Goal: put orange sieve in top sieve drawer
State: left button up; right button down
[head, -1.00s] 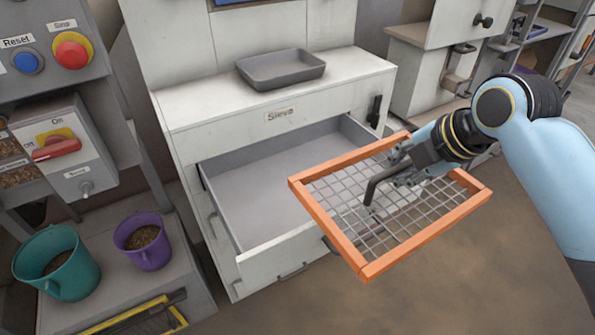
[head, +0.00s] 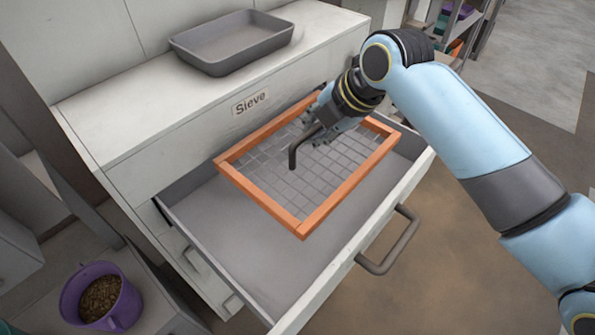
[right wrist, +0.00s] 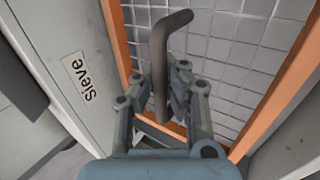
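The orange sieve (head: 345,188), an orange frame with a wire mesh, is over the open top sieve drawer (head: 235,243) in the head view. Whether it touches the drawer floor I cannot tell. A dark bent handle (head: 293,155) stands up from the sieve. My right gripper (head: 318,128) is at this handle. In the right wrist view, its fingers (right wrist: 172,95) are closed around the handle (right wrist: 160,60), with the orange frame (right wrist: 285,85) and mesh beyond. My left gripper is not in view.
A grey tray (head: 232,42) stands on the white cabinet top (head: 110,105) above the drawer. A purple bucket of pellets (head: 100,297) is at the lower left. The drawer's front handle (head: 390,245) sticks out toward the open floor at right.

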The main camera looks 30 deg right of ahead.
aim_at(313, 160)
notch_tip(313, 160, down, 4)
notch_tip(313, 160, down, 3)
jog(key=shift+f, duration=0.4)
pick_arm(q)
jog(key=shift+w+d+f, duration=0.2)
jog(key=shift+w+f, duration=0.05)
pick_arm(e)
jog(key=c, duration=2)
grip_release()
jog(key=shift+f+b, duration=0.1)
jog(key=shift+b, duration=0.2)
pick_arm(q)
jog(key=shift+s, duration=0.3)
pick_arm(e)
jog(key=o, duration=0.5)
jog(key=shift+s, duration=0.1)
